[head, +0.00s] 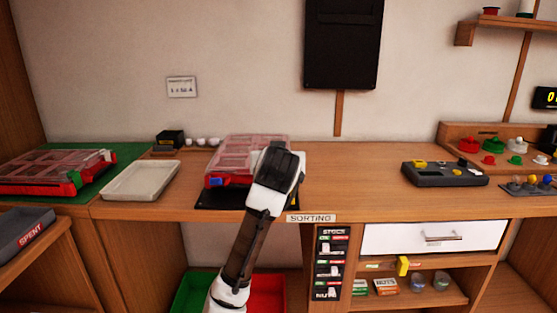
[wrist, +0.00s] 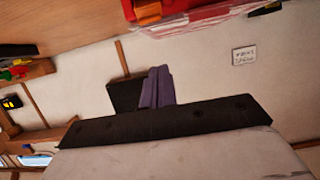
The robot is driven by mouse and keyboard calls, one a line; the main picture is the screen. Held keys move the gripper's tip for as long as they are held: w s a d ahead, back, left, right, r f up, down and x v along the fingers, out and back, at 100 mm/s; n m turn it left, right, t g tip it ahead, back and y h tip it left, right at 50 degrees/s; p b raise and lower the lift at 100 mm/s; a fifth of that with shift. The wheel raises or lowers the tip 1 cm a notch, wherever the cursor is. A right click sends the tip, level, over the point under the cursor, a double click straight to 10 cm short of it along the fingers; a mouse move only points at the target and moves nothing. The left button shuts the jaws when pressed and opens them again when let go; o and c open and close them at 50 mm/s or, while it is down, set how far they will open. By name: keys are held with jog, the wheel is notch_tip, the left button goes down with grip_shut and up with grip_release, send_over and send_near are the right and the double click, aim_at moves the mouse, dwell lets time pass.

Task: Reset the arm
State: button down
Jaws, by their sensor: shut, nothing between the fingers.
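My gripper's two fingers (wrist: 156,87) show in the wrist view, pressed together with nothing between them. They stand out in front of the wall and a black hanging panel. In the head view my arm rises from the bottom centre, and its dark and white end is in front of the sorting bench (head: 345,190). It covers part of a red case with a clear lid (head: 225,158). The fingers themselves cannot be made out in the head view. The red case also shows at the top of the wrist view (wrist: 195,17).
A cream tray (head: 140,181) and a second red case (head: 55,172) stand to the left. A dark box with buttons (head: 445,173) stands to the right. The bench top between my arm and that box is clear. A black panel (head: 343,45) hangs above.

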jog(key=shift+v, duration=0.95)
